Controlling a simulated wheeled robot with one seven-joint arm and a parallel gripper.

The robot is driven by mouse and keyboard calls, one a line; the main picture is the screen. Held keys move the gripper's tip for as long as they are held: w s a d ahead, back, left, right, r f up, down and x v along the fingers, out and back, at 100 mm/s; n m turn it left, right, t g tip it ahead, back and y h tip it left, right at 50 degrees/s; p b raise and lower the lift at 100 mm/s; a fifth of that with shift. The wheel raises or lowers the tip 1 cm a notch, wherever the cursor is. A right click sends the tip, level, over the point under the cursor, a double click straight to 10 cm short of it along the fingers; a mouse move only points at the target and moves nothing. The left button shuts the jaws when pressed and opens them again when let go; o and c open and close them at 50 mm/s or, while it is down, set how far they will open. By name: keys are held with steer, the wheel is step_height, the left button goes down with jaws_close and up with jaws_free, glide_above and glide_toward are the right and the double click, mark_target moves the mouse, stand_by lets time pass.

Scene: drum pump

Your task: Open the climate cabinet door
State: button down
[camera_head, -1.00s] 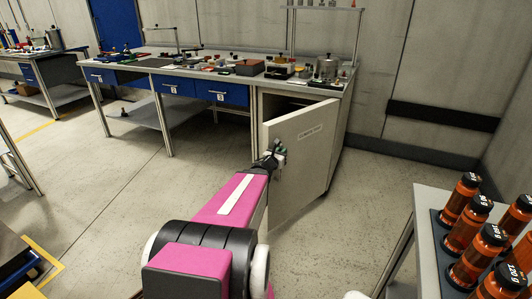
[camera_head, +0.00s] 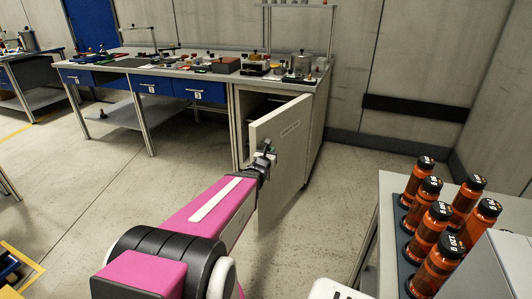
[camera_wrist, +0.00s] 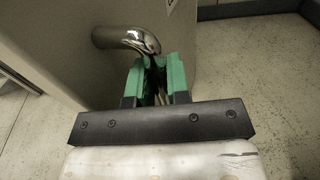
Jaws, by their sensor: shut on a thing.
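The climate cabinet door (camera_head: 281,165) is a pale panel with a small label, standing ajar at an angle from the cabinet under the right end of the workbench. A dark gap and part of the interior (camera_head: 262,105) show behind its top edge. My gripper (camera_head: 266,153) is at the door's handle. In the wrist view, the green fingers of my gripper (camera_wrist: 161,72) are shut on the end of the curved chrome handle (camera_wrist: 125,38). The door's face (camera_wrist: 85,60) also fills the upper left there.
A cart (camera_head: 390,188) with several orange bottles (camera_head: 431,225) stands at the right, near my arm. The workbench (camera_head: 150,68) with blue drawers carries many small items.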

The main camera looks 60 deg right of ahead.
stand_by(0.3)
steer(key=c, duration=1.1)
jaws_free()
steer(key=shift+a, duration=0.1)
steer(key=s+a, duration=0.1)
steer(key=a, duration=0.6)
steer(key=shift+s+a, duration=0.15)
steer(key=shift+s, duration=0.1)
